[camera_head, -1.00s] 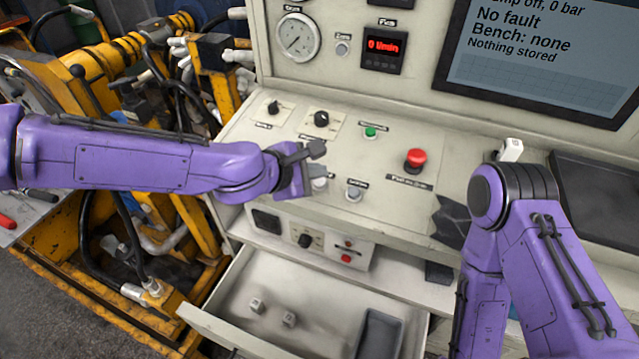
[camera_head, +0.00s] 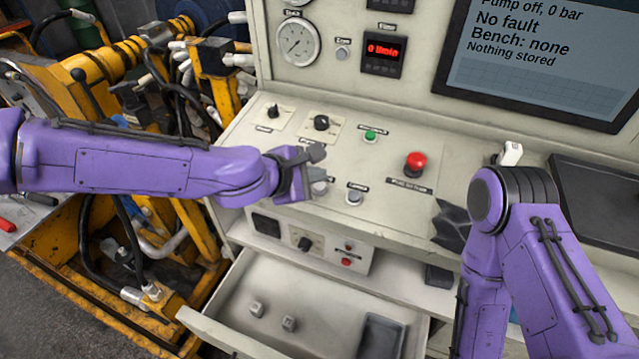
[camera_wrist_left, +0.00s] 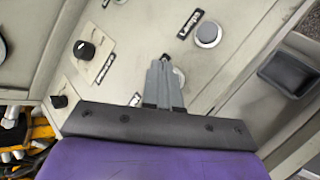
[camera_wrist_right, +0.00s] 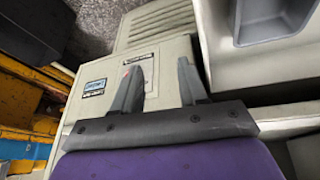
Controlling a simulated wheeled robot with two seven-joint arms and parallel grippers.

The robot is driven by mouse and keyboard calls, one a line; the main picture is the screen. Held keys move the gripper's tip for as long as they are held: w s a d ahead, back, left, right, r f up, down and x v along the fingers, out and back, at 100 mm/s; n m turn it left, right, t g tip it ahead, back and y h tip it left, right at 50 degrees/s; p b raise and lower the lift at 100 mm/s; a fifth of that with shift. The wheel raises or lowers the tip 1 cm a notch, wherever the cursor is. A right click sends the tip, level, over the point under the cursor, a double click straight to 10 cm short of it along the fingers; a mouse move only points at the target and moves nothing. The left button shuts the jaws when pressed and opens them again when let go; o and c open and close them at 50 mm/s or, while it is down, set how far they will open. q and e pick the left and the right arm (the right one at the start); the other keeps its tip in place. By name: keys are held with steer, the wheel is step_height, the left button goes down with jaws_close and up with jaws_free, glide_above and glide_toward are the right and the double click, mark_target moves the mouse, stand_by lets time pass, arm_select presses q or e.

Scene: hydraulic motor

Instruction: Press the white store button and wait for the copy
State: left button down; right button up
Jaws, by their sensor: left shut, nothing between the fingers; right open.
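A pale button (camera_head: 318,183) sits on the sloping panel, partly hidden by my left gripper (camera_head: 300,192). Its label cannot be read. In the left wrist view the shut, empty fingers (camera_wrist_left: 165,65) point down at the panel and cover most of that button; whether they touch it I cannot tell. A grey button (camera_wrist_left: 208,34) shows clear beside them, also in the head view (camera_head: 354,195). The screen (camera_head: 545,55) reads "Pump off, 0 bar", "No fault", "Bench: none", "Nothing stored".
A red mushroom button (camera_head: 415,163), a green button (camera_head: 370,135) and two black knobs (camera_head: 321,122) stand on the panel. An open drawer (camera_head: 230,335) with small blocks lies below. Yellow machinery (camera_head: 90,75) fills the left.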

stand_by(0.8)
arm_select(q)
steer(key=shift+w+f, duration=0.1)
steer(key=shift+f, duration=0.35)
steer(key=shift+f+b, duration=0.4)
steer(key=shift+b, duration=0.1)
steer(key=shift+r, duration=0.1)
stand_by(0.5)
steer(key=shift+r+p, duration=0.75)
steer(key=shift+p, duration=0.15)
steer(key=r+p, duration=0.3)
steer(key=s+r+p, duration=0.1)
steer(key=r+p, duration=0.1)
steer(key=shift+a, duration=0.2)
